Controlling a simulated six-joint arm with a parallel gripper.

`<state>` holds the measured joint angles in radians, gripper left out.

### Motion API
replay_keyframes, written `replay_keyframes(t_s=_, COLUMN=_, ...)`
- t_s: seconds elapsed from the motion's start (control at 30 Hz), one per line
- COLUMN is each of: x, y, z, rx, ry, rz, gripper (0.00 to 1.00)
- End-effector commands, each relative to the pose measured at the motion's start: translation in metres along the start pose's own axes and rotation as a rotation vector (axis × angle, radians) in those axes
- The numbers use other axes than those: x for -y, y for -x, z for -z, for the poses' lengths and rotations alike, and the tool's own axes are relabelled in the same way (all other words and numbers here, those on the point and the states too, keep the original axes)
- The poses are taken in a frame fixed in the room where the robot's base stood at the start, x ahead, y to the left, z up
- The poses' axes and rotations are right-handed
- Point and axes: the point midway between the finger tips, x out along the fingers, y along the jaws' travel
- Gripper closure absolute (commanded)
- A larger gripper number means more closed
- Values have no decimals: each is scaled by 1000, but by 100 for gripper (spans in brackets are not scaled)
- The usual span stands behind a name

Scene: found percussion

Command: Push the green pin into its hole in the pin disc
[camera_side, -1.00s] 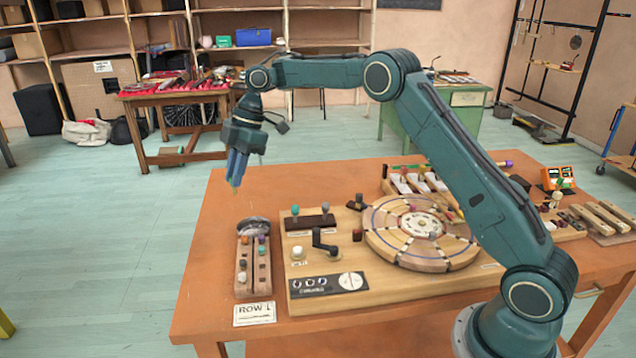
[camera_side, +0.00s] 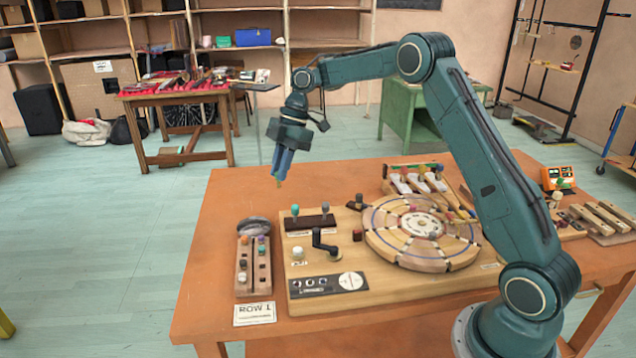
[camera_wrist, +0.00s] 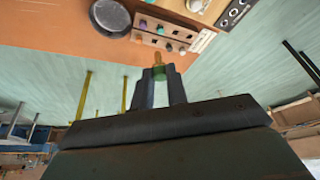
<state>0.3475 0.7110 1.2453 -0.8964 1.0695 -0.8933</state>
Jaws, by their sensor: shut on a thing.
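My gripper (camera_side: 279,178) is shut on the green pin (camera_wrist: 159,73), whose green body shows between the fingertips in the wrist view with a pale wooden end sticking out beyond them. In the side view only a small bit of the pin shows below the fingers. The gripper hangs in the air over the back left part of the orange table, clear of everything. The pin disc (camera_side: 409,253) is a round wooden plate with a pale centre, on a wooden board to the right of the gripper. Its holes are too small to make out well.
A wooden pin rack (camera_side: 243,284) labelled ROW 1 holds several coloured pins, with a dark round dish (camera_side: 254,226) behind it. A black crank (camera_side: 322,240) and two knobbed levers (camera_side: 310,220) stand on the board left of the disc. The table's back left is bare.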

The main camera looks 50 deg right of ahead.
Motion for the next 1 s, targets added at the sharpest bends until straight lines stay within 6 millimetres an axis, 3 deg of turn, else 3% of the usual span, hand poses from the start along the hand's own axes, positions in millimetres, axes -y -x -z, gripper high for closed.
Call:
replay_keyframes(t_s=0.2, x=34, y=16, z=-70, rx=2, ry=-11, rz=-3, gripper=100)
replay_keyframes(t_s=0.5, x=100, y=28, z=-147, rx=2, ry=-10, rz=-3, gripper=100)
replay_keyframes(t_s=0.8, x=164, y=31, z=-192, rx=-1, ry=-1, rz=3, gripper=100)
replay_keyframes(t_s=1.0, x=182, y=31, z=-201, rx=-3, ry=6, rz=5, gripper=100)
